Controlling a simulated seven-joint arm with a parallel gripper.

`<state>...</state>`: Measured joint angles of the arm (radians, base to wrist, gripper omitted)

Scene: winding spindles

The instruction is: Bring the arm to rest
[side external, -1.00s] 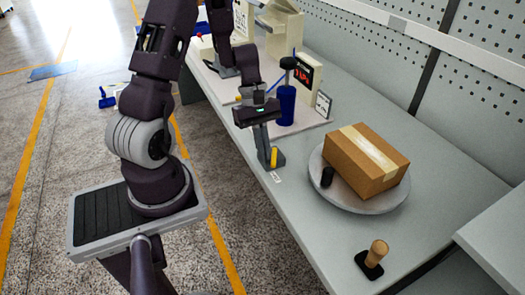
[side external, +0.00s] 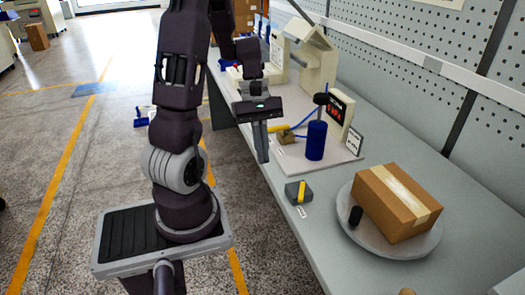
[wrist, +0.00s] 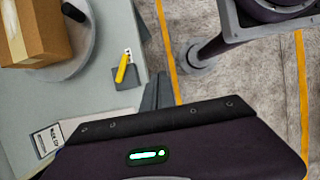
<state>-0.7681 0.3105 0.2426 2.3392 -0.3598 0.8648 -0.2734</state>
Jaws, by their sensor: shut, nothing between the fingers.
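My gripper (side external: 262,146) is shut and empty. In the side external view it points down near the bench's left edge, behind and left of a small grey block with a yellow part (side external: 299,192). In the wrist view the fingers (wrist: 156,92) are together, beside the same grey and yellow piece (wrist: 123,72), and apart from it. The fingertips look raised, partly over the bench edge and the floor.
A cardboard box (side external: 398,203) and a black cylinder (side external: 355,215) sit on a round grey turntable (side external: 420,245). A blue spindle (side external: 316,140) stands on a pale board with a small display (side external: 339,107) behind it.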

